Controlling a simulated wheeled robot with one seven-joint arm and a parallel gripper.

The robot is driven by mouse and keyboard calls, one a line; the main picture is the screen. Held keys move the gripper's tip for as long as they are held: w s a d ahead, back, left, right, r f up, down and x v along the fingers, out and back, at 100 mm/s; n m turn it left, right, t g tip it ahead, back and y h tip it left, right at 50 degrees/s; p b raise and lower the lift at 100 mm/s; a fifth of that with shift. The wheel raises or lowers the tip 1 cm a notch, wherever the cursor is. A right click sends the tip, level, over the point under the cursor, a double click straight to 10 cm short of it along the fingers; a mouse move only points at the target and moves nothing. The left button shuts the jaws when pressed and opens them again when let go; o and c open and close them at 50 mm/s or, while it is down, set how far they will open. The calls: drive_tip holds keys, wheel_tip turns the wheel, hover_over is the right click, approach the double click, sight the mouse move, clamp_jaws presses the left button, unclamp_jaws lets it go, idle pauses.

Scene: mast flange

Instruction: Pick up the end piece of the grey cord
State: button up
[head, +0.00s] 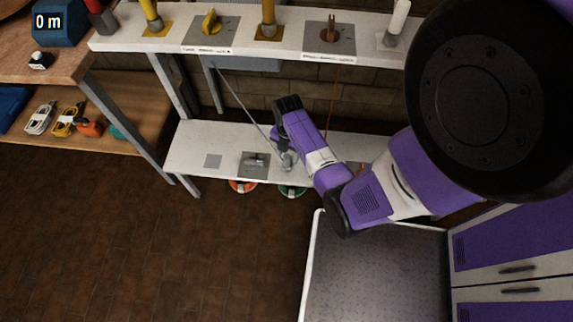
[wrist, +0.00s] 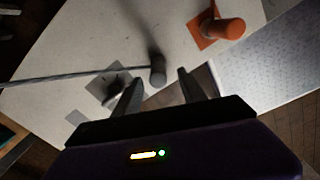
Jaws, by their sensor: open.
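The grey cord (head: 241,100) hangs from the upper shelf down toward the lower shelf in the head view. In the wrist view the cord (wrist: 75,75) comes in from the left and ends in a dark grey cylindrical end piece (wrist: 157,74). My gripper (wrist: 161,84) is open, its two fingers on either side of the end piece in the picture. I cannot tell whether the end piece is fully between the fingertips or beyond them. No grip on it shows. In the head view my arm partly hides this spot.
The white lower shelf (head: 195,140) carries a grey plate with a grey fitting (head: 255,161). An orange cylinder (wrist: 229,29) stands on an orange plate nearby. An orange-red cord (head: 331,105) hangs to the right. Fittings on plates line the upper shelf (head: 120,30).

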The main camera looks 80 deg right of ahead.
sight(287, 162)
wheel_tip(287, 162, down, 6)
drive_tip(key=shift+w+f+b, duration=0.1)
drive_tip(key=shift+w+b, duration=0.05)
drive_tip(key=shift+b, duration=0.55)
clamp_jaws()
